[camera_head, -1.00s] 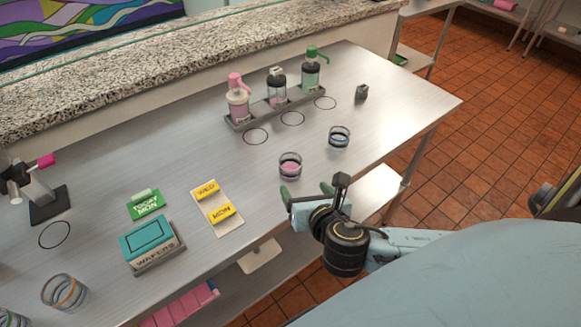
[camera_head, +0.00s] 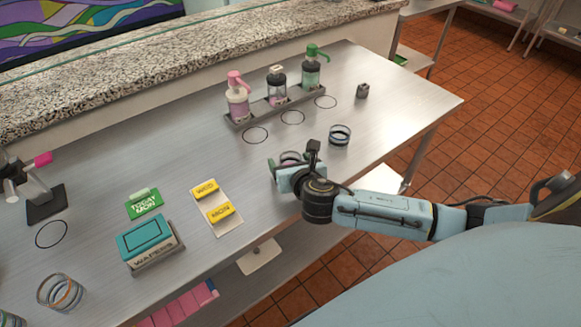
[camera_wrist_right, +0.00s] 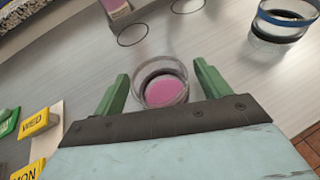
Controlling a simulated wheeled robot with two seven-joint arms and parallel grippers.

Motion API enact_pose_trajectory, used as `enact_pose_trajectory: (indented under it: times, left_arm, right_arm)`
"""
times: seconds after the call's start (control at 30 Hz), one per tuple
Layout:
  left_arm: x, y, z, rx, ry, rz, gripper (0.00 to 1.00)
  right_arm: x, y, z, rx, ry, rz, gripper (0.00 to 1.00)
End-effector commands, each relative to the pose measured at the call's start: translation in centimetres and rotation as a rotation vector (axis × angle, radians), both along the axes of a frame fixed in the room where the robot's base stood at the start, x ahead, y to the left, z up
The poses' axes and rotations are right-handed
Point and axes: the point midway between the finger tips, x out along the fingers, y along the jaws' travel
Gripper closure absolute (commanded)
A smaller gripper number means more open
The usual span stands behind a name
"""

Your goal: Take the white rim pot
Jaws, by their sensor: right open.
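A small clear pot with pink contents, a dark band and a pale, whitish rim stands on the steel counter (camera_head: 385,135). In the head view the pot (camera_head: 290,157) is partly hidden behind my right gripper (camera_head: 286,166). In the right wrist view the pot (camera_wrist_right: 163,88) sits between the two green fingers of my right gripper (camera_wrist_right: 161,75). The fingers are open, with a gap on each side of the pot. A second clear pot (camera_head: 339,136) stands just to the right; its rim band looks blue in the right wrist view (camera_wrist_right: 285,20). My left gripper is out of view.
A rack (camera_head: 275,111) with several pump bottles stands behind, near drawn circles. Yellow day blocks (camera_head: 219,212), a green sign (camera_head: 144,202) and a wafers box (camera_head: 146,240) lie to the left. Counter between is bare.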

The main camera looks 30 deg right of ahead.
Motion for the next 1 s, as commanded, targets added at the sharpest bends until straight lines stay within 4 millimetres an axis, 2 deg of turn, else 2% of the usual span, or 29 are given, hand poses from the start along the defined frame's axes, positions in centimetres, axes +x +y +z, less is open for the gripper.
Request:
enact_pose_trajectory:
  times: [0.13, 0.37, 0.7, 1.0]
  left_arm:
    - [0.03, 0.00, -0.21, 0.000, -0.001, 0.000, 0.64]
    - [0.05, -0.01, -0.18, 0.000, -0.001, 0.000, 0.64]
    - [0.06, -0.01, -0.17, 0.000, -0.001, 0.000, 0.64]
    - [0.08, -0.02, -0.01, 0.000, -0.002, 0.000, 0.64]
  right_arm:
    - [0.94, -0.17, -0.51, 0.002, 0.001, 0.001, 0.25]
    - [0.98, -0.18, -0.51, 0.001, 0.001, 0.001, 0.26]
    - [0.94, -0.19, -0.51, 0.001, 0.002, 0.001, 0.71]
    - [0.97, -0.19, 0.03, 0.001, -0.001, 0.001, 0.72]
